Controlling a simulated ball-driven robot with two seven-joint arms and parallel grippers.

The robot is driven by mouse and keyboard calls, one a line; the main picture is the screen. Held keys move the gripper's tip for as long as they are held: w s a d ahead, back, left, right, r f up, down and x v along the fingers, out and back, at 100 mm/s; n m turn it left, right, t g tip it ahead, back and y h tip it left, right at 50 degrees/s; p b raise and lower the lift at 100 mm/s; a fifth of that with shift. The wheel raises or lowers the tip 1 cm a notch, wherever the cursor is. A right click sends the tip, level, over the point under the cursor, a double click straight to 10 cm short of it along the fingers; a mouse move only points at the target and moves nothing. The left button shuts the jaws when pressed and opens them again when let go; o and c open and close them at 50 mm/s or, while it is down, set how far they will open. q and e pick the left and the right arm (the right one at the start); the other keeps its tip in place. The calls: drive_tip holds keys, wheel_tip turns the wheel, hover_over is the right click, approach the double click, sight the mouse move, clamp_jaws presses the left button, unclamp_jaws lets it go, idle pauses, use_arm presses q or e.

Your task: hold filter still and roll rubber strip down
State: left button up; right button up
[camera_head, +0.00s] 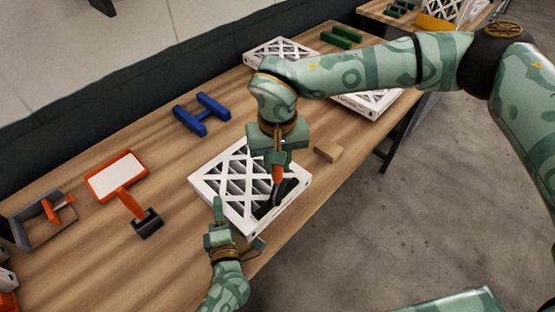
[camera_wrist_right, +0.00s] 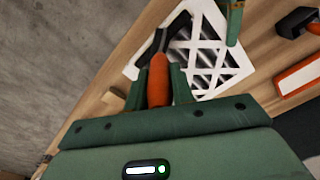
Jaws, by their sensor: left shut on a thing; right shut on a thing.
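A white-framed filter (camera_head: 218,164) with a crisscross lattice lies flat near the table's front edge; it also shows in the right wrist view (camera_wrist_right: 208,22). My left gripper (camera_head: 237,226) is shut on the filter's near left edge, and one of its fingers shows in the right wrist view (camera_wrist_right: 234,22). My right gripper (camera_head: 277,164) is above the filter, shut on the orange handle of a roller tool (camera_wrist_right: 159,80). The tool's black forked head (camera_wrist_right: 170,35) is over the filter's right part; I cannot tell whether it touches. I cannot make out the rubber strip apart from this dark head.
A small cardboard block (camera_head: 328,151) lies right of the filter. More filters (camera_head: 282,50) lie behind. Wood between is clear.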

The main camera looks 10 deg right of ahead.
drive_tip(key=shift+f, duration=0.1)
drive_tip(key=shift+r, duration=3.6)
drive_tip(key=shift+f, duration=3.6)
drive_tip(key=shift+r, duration=3.55)
